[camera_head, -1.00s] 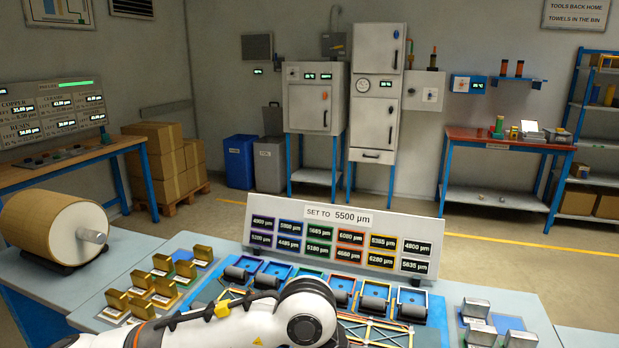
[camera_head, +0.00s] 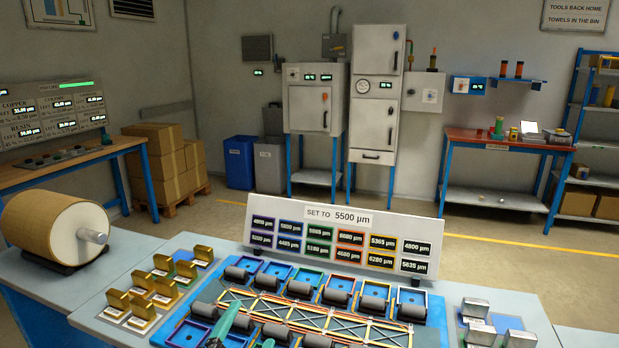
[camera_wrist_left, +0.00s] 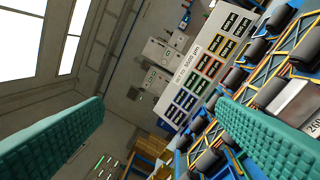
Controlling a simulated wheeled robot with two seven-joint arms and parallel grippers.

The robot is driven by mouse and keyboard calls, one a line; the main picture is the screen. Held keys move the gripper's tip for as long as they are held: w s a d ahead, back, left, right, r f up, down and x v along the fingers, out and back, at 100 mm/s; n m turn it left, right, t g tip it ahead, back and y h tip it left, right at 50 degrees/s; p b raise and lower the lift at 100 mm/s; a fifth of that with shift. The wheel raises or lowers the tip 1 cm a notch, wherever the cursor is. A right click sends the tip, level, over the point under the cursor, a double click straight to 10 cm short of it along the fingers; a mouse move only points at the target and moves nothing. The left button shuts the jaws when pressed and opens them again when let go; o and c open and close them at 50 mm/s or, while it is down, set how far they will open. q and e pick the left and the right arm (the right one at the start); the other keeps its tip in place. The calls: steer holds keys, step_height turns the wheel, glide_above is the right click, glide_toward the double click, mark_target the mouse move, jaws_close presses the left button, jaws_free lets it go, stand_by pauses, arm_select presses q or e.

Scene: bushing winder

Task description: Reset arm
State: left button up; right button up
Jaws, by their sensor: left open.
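My left gripper (camera_head: 241,332) shows only as teal fingertips at the bottom edge of the head view, over the front left of the blue winder tray (camera_head: 180,334). In the left wrist view its two ribbed teal fingers (camera_wrist_left: 160,112) stand wide apart with nothing between them. The wrist view is tilted; the board and tray lie behind the right finger. The tray holds dark rollers (camera_head: 299,289) in coloured frames and a lattice of yellow and white strips (camera_head: 322,317). My right gripper is not in view.
Behind the tray stands a sign board (camera_head: 337,218) reading "SET TO 5500 µm". Brass blocks (camera_head: 142,306) stand left of the tray, silver blocks (camera_head: 476,308) right. A large tan spool (camera_head: 45,225) sits at far left. The floor beyond the table is open.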

arm_select(q)
steer(key=s+a+f+n+g+y, duration=0.2)
steer(key=s+a+f+n+g, duration=0.2)
steer(key=f, duration=0.4)
steer(key=s+a+f+n+g+y, duration=0.1)
steer(key=s+a+f+n+g, duration=0.3)
steer(key=f, duration=0.4)
steer(key=s+a+f+n+g, duration=0.3)
steer(key=s+f+n+g, duration=0.35)
steer(key=s, duration=0.85)
step_height(320, 180, down, 30)
steer(key=s+m+g, duration=0.2)
steer(key=s+a+f+g, duration=0.1)
steer(key=s+a+f, duration=0.1)
steer(key=s+f, duration=1.2)
steer(key=shift+s+a+y, duration=0.3)
steer(key=shift+s+a, duration=0.1)
steer(key=shift+s, duration=0.25)
